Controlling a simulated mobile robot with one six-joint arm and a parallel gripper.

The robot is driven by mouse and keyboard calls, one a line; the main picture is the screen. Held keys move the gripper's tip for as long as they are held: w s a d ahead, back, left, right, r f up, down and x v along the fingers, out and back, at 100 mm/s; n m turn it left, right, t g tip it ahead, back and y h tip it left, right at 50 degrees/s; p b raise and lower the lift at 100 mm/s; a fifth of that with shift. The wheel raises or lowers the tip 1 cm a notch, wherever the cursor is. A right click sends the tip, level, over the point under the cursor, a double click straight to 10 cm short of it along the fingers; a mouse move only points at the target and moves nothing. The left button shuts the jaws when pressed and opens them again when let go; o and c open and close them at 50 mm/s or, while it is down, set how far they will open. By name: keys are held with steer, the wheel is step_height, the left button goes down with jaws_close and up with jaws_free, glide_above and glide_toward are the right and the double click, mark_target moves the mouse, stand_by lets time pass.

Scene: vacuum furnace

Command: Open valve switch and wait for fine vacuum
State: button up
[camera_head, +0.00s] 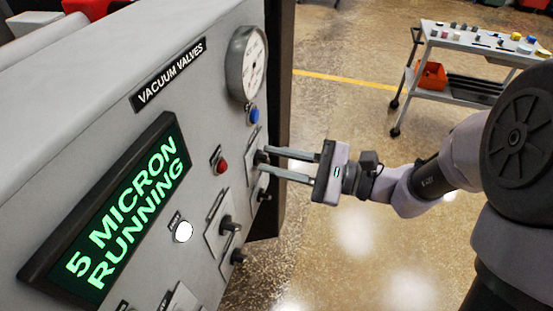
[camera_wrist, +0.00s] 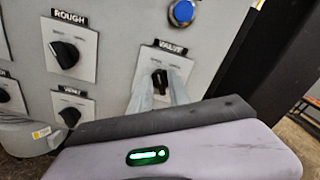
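The valve switch (camera_wrist: 159,82) is a black knob on a light plate labelled VALVE, its handle upright in the wrist view. In the head view the switch (camera_head: 261,157) is partly hidden at my fingertips. My gripper (camera_head: 264,160) reaches the panel from the right with its fingers apart, one on each side of the knob. In the wrist view my gripper (camera_wrist: 160,88) straddles the handle; I cannot tell whether the fingers press on it. The green display (camera_head: 122,215) reads 5 MICRON RUNNING.
The panel also carries the ROUGH knob (camera_wrist: 66,54), another knob (camera_wrist: 70,115) below it, a blue button (camera_wrist: 183,12), a red light (camera_head: 222,166), a lit white light (camera_head: 183,232) and a round gauge (camera_head: 246,64). A cart (camera_head: 455,38) stands at the back right. Open floor lies between.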

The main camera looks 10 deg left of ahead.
jaws_close()
steer(key=shift+r+m+p, duration=0.15)
steer(key=shift+m+p, duration=0.25)
steer(key=shift+p, duration=0.05)
steer(key=shift+r+m+p, duration=0.1)
steer(key=shift+m+p, duration=0.6)
steer(key=shift+p, duration=0.05)
steer(key=m+p, duration=0.6)
steer(key=p, duration=0.1)
steer(key=shift+w+m, duration=0.2)
steer(key=shift+m, duration=0.2)
steer(key=shift+w+f+m+p, duration=0.1)
steer(key=shift+f+m+p, duration=0.1)
steer(key=shift+m+p, duration=1.25)
